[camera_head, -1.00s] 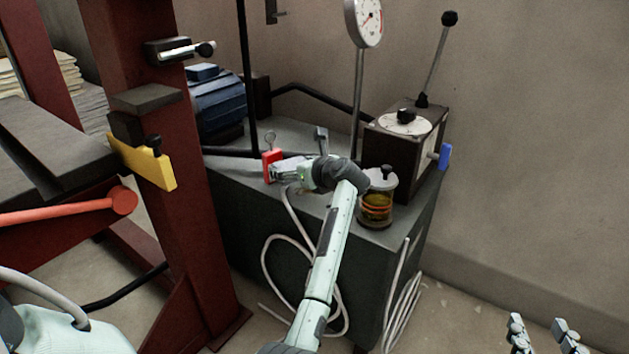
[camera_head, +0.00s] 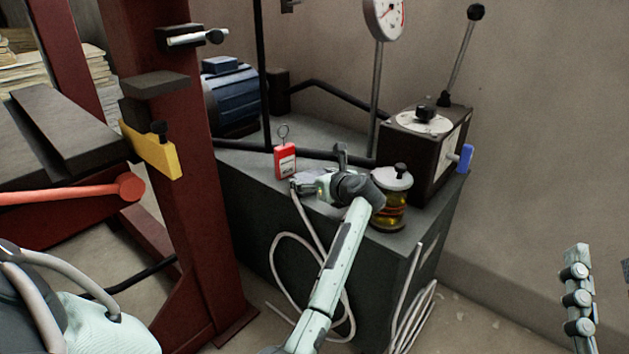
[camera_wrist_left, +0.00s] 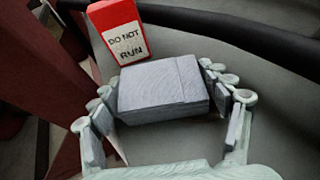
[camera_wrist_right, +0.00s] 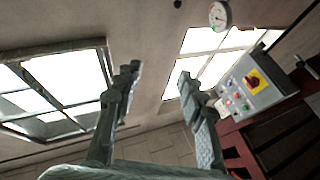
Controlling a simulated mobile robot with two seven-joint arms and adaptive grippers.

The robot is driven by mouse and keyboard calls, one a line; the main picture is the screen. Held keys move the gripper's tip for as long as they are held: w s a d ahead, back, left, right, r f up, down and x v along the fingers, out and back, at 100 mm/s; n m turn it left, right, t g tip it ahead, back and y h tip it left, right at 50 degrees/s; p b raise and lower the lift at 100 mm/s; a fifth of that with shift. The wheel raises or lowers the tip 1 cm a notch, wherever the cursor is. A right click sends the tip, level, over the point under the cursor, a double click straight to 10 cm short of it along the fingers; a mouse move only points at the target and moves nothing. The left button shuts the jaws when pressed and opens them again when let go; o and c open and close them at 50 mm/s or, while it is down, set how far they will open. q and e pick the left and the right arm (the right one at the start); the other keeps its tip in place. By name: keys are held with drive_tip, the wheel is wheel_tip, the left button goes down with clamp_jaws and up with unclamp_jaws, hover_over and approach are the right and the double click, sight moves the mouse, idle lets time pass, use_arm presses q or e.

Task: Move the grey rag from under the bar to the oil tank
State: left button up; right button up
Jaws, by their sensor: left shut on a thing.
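A folded grey rag (camera_wrist_left: 165,90) lies between the fingers of my left gripper (camera_wrist_left: 170,98) in the left wrist view, flat over the grey tank top. The left gripper is shut on its sides. In the head view the left gripper (camera_head: 303,186) is low over the top of the dark oil tank (camera_head: 262,205), beside the red tag; the rag is barely discernible there. I cannot tell whether the rag touches the tank. My right gripper (camera_wrist_right: 160,85) is open and empty, raised and facing windows in its wrist view; one finger (camera_head: 577,305) shows at the head view's lower right.
A red "DO NOT RUN" tag (camera_head: 285,160) stands beside the left gripper. A lidded jar (camera_head: 391,205), a dark control box (camera_head: 425,140) and a blue motor (camera_head: 230,98) stand on the tank. A red press frame (camera_head: 180,220) with a yellow block (camera_head: 150,152) is at left.

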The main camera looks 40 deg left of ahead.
use_arm(q)
drive_tip(key=shift+f, duration=0.1)
drive_tip(key=o, duration=1.1)
drive_tip(key=shift+o, duration=0.2)
use_arm(e)
drive_tip(key=shift+r+t, duration=0.25)
drive_tip(key=shift+t, duration=0.05)
